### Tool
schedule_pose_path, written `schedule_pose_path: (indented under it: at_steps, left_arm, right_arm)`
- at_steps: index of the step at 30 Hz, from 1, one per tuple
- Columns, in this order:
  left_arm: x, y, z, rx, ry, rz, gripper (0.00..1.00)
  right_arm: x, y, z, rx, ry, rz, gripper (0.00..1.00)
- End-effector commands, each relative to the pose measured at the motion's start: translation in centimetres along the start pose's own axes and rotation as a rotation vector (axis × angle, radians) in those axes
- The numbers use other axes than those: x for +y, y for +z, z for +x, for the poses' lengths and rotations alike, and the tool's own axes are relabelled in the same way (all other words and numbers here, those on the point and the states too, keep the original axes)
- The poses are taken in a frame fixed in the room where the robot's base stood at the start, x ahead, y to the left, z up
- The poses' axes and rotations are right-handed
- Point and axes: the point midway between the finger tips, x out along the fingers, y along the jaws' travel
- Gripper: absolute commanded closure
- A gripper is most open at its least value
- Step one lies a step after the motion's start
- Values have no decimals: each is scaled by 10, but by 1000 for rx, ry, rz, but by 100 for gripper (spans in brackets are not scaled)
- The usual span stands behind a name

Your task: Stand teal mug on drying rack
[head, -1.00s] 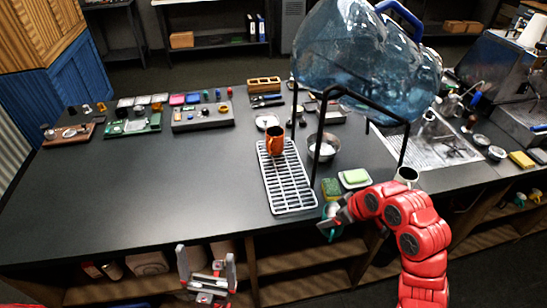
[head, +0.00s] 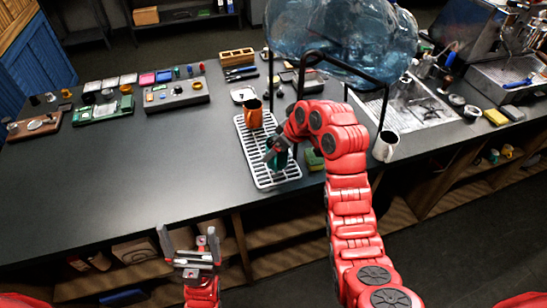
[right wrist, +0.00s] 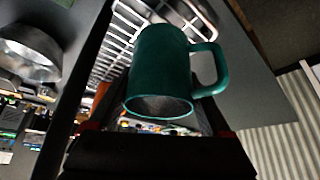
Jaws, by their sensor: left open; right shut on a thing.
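The teal mug (head: 279,157) is in my right gripper (head: 272,152), over the near half of the white wire drying rack (head: 251,150). My arm partly hides it in the head view. In the right wrist view the mug (right wrist: 160,60) sits between the dark fingers, its open mouth towards the camera and its handle to the right. The rack (right wrist: 108,48) shows behind it. I cannot tell if mug and rack touch. An orange mug (head: 253,114) stands on the rack's far half. My left gripper (head: 190,243) is open and empty before the table's front edge.
A big blue water bottle (head: 340,35) lies on a black stand right of the rack. A white mug (head: 385,147) and a green sponge (head: 314,158) are nearby. The dark tabletop (head: 130,165) left of the rack is clear.

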Motion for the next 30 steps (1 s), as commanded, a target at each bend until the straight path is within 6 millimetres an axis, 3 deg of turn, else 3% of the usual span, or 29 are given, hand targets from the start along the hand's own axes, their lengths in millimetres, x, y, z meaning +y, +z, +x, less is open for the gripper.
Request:
schedule_pose_path:
  at_steps: [5, 12, 24, 25, 27, 30]
  left_arm:
    - [0, -1, 6, -1, 0, 0, 0]
    - [-1, -5, 28, 0, 0, 0, 0]
    - [-1, -4, 21, 0, 0, 0, 0]
    - [-1, -4, 23, -1, 0, 0, 0]
    - [-1, -4, 23, 0, 0, 0, 0]
    - [-1, -4, 23, 0, 0, 0, 0]
  right_arm:
    - [1, -8, 3, 3, 4, -2, 100]
    - [0, 6, 27, -1, 0, 1, 100]
    - [1, 11, 37, 3, 4, -1, 100]
    - [1, 11, 36, 3, 4, -1, 12]
    - [1, 11, 36, 3, 4, -1, 0]
    - [1, 11, 36, 2, 4, -1, 0]
